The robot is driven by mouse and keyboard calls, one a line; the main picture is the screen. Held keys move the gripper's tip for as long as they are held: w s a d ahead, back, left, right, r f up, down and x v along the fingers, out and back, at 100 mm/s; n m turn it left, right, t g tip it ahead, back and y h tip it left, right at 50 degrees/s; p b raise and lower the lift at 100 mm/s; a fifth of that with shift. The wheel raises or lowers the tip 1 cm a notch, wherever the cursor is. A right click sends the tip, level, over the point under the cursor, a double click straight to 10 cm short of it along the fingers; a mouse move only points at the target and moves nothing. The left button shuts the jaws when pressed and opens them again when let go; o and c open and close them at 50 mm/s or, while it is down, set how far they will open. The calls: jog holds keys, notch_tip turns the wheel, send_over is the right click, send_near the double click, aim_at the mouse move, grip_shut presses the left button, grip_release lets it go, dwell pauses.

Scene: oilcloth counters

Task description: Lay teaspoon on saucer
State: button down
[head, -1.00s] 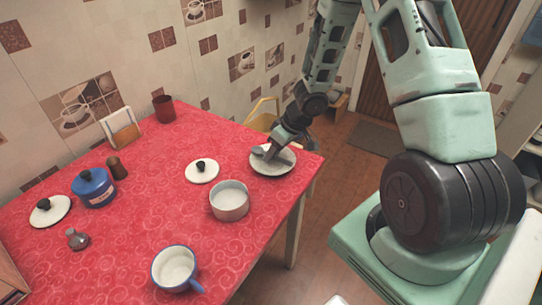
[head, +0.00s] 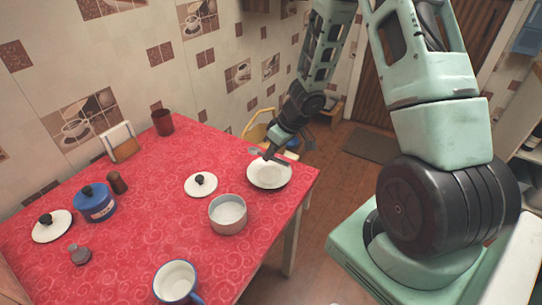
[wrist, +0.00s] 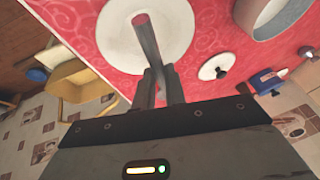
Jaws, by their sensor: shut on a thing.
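The saucer (head: 270,179) is a white round dish near the right corner of the red table. It also shows in the wrist view (wrist: 176,40), beyond my fingertips. My gripper (head: 268,154) is over the saucer's far edge in the head view. In the wrist view my gripper (wrist: 160,74) is shut on the teaspoon (wrist: 148,42), a thin grey metal piece with a reddish glint at its end. The teaspoon stretches out from the fingers across the view of the saucer and seems raised above it. The part between the fingers is hidden.
A grey pot (head: 228,220) stands close in front of the saucer, with a white lid (head: 204,187) to its left. A yellow chair (head: 257,130) stands behind the table.

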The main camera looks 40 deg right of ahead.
notch_tip(320, 180, up, 5)
jog(key=p, duration=0.2)
send_over(265, 174)
jog(key=s+d, duration=0.1)
jog(key=d, duration=0.1)
jog(key=shift+a+f, duration=0.1)
jog(key=shift+a, duration=0.1)
jog(key=b, duration=0.2)
jog(key=shift+w+r+b, duration=0.1)
jog(key=shift+r+b, duration=0.1)
jog(key=shift+b, duration=0.2)
jog(key=shift+r+y+b, duration=0.1)
jog(key=shift+y+b, duration=0.2)
jog(key=shift+b, duration=0.2)
jog(key=shift+b, duration=0.3)
jog(key=shift+s+f+b, duration=0.25)
jog(key=shift+f+b, duration=0.05)
jog(key=shift+b, duration=0.1)
jog(key=shift+f+b, duration=2)
jog(key=shift+f, duration=2.3)
jog(key=shift+f, duration=0.1)
jog(key=shift+f, duration=0.35)
